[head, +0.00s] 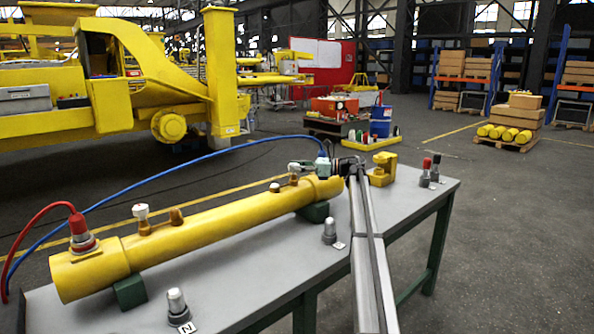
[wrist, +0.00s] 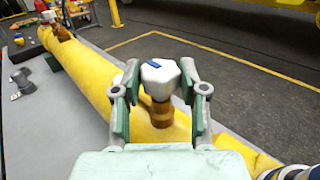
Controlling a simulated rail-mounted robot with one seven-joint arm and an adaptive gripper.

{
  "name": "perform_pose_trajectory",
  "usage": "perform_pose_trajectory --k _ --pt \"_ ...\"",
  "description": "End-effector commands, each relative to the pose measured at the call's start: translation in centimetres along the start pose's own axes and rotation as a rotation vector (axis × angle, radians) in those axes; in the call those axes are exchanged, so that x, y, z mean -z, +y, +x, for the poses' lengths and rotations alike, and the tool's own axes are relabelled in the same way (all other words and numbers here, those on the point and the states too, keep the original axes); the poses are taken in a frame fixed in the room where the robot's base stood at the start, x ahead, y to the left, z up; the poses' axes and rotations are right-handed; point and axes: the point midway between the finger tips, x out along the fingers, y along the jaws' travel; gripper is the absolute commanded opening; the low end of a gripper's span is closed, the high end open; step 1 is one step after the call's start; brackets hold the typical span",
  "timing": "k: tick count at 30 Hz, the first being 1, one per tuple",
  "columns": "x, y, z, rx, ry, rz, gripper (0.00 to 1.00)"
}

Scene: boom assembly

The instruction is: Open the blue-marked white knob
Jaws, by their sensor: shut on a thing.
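The white knob (wrist: 160,74) with a blue mark on top is in the middle of the wrist view. It sits on a brass-coloured stem (wrist: 157,112) on the yellow boom cylinder (wrist: 88,78). My gripper (wrist: 160,88) has one green-padded finger on each side of the knob and is shut on it. In the head view my gripper (head: 302,167) is at the right part of the yellow cylinder (head: 225,222), and largely hides the knob there. The blue mark runs slantwise across the knob's top.
Another white knob (head: 141,211) and a red-capped fitting (head: 80,230) stand farther left on the cylinder. A blue hose (head: 200,157) arches behind it. Grey fittings (head: 329,232) and a yellow block (head: 383,168) stand on the grey table (head: 260,280).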

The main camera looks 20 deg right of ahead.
Motion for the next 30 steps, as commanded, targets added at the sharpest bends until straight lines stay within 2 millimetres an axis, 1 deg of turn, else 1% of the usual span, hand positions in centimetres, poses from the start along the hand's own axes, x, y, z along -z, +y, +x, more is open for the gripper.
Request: perform_pose_trajectory --k 14,15,17,26,30 --pt "0.18 0.06 -0.01 -0.019 0.003 0.001 0.08" --pt "0.19 0.06 -0.01 -0.019 0.003 0.001 0.46" --pt "0.18 0.06 -0.01 -0.018 0.003 0.001 0.67" --pt "0.08 0.03 -0.03 -0.018 0.002 0.001 0.68" --pt "0.06 -0.02 -0.63 -0.016 0.001 0.001 0.68"
